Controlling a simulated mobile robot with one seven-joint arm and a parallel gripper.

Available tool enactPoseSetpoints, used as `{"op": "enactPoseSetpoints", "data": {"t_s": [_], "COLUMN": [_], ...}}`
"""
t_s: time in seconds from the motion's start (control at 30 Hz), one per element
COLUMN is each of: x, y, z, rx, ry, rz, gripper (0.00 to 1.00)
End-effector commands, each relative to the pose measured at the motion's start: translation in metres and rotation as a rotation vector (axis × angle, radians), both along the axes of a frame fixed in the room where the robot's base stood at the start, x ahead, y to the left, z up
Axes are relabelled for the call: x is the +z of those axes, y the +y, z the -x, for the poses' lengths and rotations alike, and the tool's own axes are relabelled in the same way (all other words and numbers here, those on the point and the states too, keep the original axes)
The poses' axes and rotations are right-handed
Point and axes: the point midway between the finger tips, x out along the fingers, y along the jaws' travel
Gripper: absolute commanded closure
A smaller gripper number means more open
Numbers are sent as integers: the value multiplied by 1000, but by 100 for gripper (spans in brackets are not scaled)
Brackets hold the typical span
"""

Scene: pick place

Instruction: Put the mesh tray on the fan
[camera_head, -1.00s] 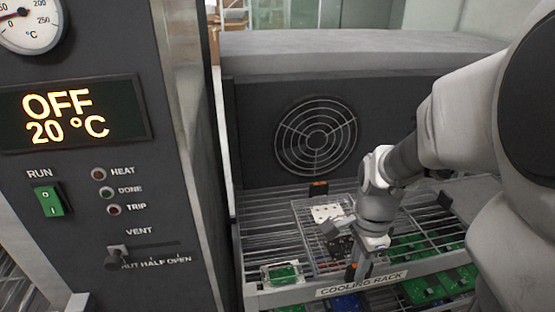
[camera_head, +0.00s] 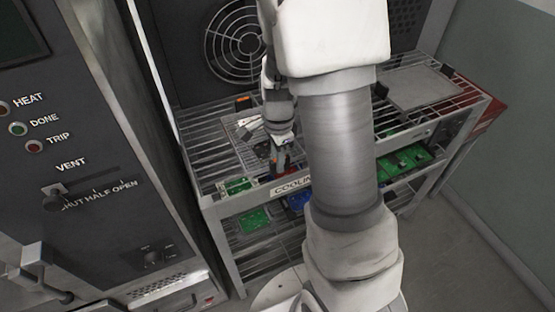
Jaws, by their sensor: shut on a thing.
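The mesh tray (camera_head: 243,122) lies on or just above the top shelf of the cooling rack, left of my arm. A white board and a dark part show on it, and my arm and gripper hide much of its right side. My gripper (camera_head: 281,160) points down at the tray's near edge and is shut on it. The fingertips are small and partly hidden. The fan (camera_head: 232,42) is a round wire grille on the dark housing behind the rack, with its right edge partly covered by my arm.
The cooling rack (camera_head: 240,204) holds green boards on its shelves; a small green board (camera_head: 237,186) lies at its front left corner. A flat grey plate (camera_head: 420,88) lies at the rack's right. The oven panel (camera_head: 75,150) stands close at the left.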

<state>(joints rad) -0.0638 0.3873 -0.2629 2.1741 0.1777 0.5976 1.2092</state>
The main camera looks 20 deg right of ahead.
Motion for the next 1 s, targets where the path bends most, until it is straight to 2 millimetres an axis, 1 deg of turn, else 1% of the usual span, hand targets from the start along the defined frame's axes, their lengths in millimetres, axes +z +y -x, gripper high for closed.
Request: {"op": "enactPoseSetpoints", "data": {"t_s": [0.23,0.37,0.4,0.53,0.57,0.87,0.97,1.0], "x": [0,-4,-4,-4,-4,-2,6,11], "y": [0,0,0,0,0,0,0,0], "z": [-1,-1,0,0,0,0,-1,-1], "rx": [0,0,0,0,0,0,1,1], "ry": [-3,-3,-1,-1,-1,-1,-3,-3], "rz": [1,1,0,0,0,0,0,0], "gripper": [100,100,78,55,52,52,52,52]}}
